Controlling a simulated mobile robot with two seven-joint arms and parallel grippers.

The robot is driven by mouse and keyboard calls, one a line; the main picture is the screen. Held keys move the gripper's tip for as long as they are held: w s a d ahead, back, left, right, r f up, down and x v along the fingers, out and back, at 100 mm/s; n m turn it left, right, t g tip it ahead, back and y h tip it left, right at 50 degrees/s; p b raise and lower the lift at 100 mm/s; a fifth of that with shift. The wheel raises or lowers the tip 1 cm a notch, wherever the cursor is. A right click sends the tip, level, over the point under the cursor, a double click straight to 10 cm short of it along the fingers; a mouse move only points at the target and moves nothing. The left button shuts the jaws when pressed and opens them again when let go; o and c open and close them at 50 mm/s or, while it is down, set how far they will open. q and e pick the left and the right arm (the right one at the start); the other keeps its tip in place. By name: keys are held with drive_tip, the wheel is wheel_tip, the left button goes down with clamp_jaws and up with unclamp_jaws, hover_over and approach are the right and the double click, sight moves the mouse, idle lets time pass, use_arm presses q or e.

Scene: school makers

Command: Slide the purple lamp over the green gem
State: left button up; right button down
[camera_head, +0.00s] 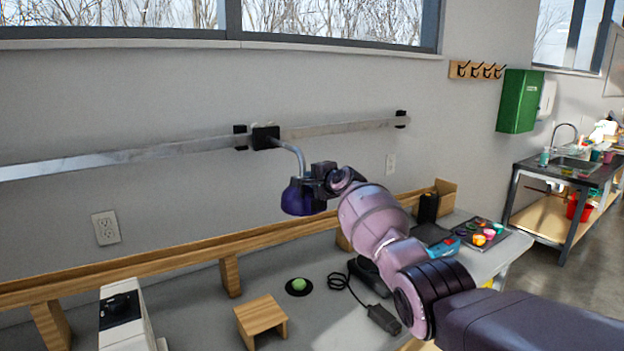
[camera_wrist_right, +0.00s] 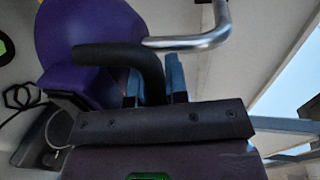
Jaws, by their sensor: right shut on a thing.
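The purple lamp (camera_head: 297,198) hangs by a bent metal arm from a slider block (camera_head: 266,137) on the wall rail (camera_head: 340,127). My right gripper (camera_head: 318,183) is at the lamp, shut on it from the right. In the right wrist view the purple shade (camera_wrist_right: 92,38) fills the upper left, and my right gripper (camera_wrist_right: 158,85) has its fingers by the shade's edge. The green gem (camera_head: 299,285) sits on a round black base on the workbench, below the lamp. In the head view the lamp appears almost straight above it. My left gripper is out of view.
A small wooden stand (camera_head: 262,318) is left of the gem, and a black device with a cable (camera_head: 375,312) is to its right. A wooden shelf rail (camera_head: 170,261) runs along the bench's back. A tray of colourful pots (camera_head: 481,234) stands at the far right end.

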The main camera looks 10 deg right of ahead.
drive_tip(key=shift+a, duration=0.15)
idle(0.3)
drive_tip(key=c, duration=1.4)
unclamp_jaws()
drive_tip(key=shift+s, duration=0.2)
drive_tip(key=shift+p+v, duration=0.8)
drive_tip(key=shift+v, duration=4.5)
